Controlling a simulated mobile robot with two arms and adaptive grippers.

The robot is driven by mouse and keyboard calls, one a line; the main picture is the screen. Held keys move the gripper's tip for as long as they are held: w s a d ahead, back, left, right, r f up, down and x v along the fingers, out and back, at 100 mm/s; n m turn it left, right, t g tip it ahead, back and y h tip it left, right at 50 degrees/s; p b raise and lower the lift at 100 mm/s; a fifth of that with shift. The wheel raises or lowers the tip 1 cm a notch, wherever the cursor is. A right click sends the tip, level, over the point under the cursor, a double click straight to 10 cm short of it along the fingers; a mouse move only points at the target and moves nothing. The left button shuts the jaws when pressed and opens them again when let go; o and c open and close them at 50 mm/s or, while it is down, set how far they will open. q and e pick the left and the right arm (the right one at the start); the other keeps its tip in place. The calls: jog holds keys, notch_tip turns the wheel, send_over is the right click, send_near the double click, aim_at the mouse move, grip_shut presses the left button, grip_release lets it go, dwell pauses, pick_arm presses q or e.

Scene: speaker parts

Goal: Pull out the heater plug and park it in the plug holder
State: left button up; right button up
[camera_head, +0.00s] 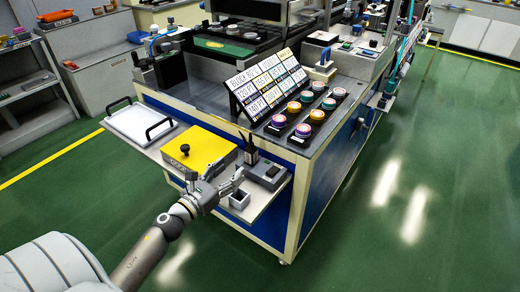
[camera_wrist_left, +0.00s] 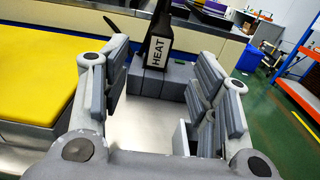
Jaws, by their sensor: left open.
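The heater plug (camera_head: 251,151) is black with a pale label. In the left wrist view the plug (camera_wrist_left: 158,47) reads HEAT and stands upright on a grey block (camera_wrist_left: 166,80). The block also shows in the head view (camera_head: 266,176). My left gripper (camera_head: 232,181) is open and empty, low in front of the plug. In the left wrist view the plug appears between the spread fingers (camera_wrist_left: 163,75), beyond them and apart. A small open-topped grey box (camera_head: 240,200), perhaps the plug holder, sits by the gripper; it is partly hidden behind the right finger in the wrist view. My right gripper is out of view.
A yellow-topped unit (camera_head: 203,148) with a black knob is left of the plug on the same low shelf. A white tray (camera_head: 139,122) with black handles lies farther left. A price-like sign rack (camera_head: 266,85) and colored round parts (camera_head: 303,130) stand above on the bench.

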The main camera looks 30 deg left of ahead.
aim_at(248, 153)
pick_arm(q)
jog(key=shift+w+d, duration=0.15)
jog(key=shift+w, duration=1.1)
jog(key=shift+w+r+p, duration=0.2)
jog(key=shift+w+p, duration=0.3)
jog(key=shift+w, duration=0.75)
jog(key=shift+w+d+f, duration=0.1)
jog(key=shift+w, duration=0.8)
jog(key=w, duration=0.1)
jog(key=w+p, duration=0.1)
jog(key=w, duration=0.1)
jog(key=shift+w+d+r, duration=0.15)
jog(key=shift+d+r, duration=0.05)
jog(key=shift+r, duration=0.1)
jog(key=shift+w+f, duration=0.1)
jog(key=shift+w, duration=0.45)
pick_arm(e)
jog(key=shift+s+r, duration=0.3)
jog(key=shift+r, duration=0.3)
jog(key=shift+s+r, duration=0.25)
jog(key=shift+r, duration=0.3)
pick_arm(q)
jog(key=shift+c, duration=0.4)
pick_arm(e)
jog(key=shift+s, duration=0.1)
pick_arm(q)
jog(key=c, duration=1)
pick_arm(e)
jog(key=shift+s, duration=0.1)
